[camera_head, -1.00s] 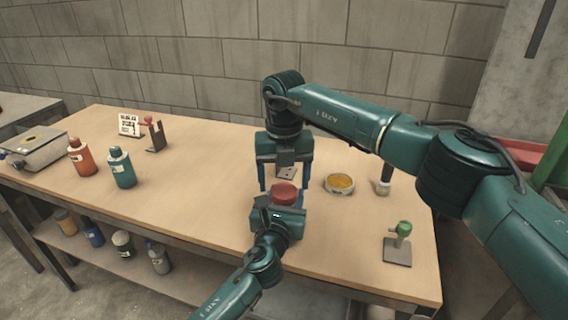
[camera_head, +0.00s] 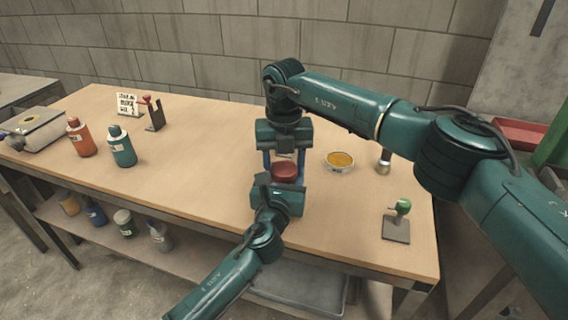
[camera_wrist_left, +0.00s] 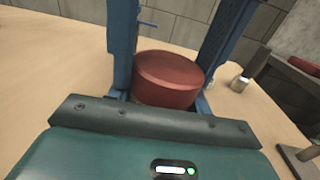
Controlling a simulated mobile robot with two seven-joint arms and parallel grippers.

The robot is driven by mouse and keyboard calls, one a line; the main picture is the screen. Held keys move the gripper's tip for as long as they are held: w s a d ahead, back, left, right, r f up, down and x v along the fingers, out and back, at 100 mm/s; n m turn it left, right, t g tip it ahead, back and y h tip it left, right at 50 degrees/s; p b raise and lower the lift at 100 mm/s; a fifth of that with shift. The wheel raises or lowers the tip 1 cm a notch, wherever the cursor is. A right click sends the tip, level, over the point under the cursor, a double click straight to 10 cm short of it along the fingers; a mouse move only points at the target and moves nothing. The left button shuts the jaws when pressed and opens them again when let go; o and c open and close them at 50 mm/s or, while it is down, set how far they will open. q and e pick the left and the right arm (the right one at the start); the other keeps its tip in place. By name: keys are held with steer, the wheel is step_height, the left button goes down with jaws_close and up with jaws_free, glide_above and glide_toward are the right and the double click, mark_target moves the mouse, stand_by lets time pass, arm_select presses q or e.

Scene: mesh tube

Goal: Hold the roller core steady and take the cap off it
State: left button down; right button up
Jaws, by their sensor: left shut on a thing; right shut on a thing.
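The red round cap (camera_head: 285,173) is upright near the front middle of the table; in the left wrist view it shows as a short red cylinder (camera_wrist_left: 168,78). My right gripper (camera_head: 285,168) points straight down from above, its blue fingers shut on the cap's two sides. These fingers also stand either side of it in the left wrist view. My left gripper (camera_head: 280,190) reaches in level from the front, just below the cap, and is shut on the roller core. The core and the left fingertips are hidden under the cap and behind the gripper body.
A yellow-filled dish (camera_head: 340,161) stands right of the grippers, and a green-knobbed stand (camera_head: 398,225) is at the front right. An orange bottle (camera_head: 81,138) and a teal bottle (camera_head: 122,147) stand left. The table between bottles and grippers is clear.

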mark_target(284, 167)
steer(key=shift+c, duration=0.6)
steer(key=n, duration=0.2)
steer(key=shift+n, duration=0.3)
steer(key=shift+d, duration=0.1)
steer(key=shift+r, duration=0.25)
steer(key=shift+r, duration=0.9)
steer(key=shift+r, duration=0.1)
steer(key=shift+r, duration=1.9)
arm_select(q)
steer(key=c, duration=0.6)
jaws_free()
steer(key=shift+o, duration=0.2)
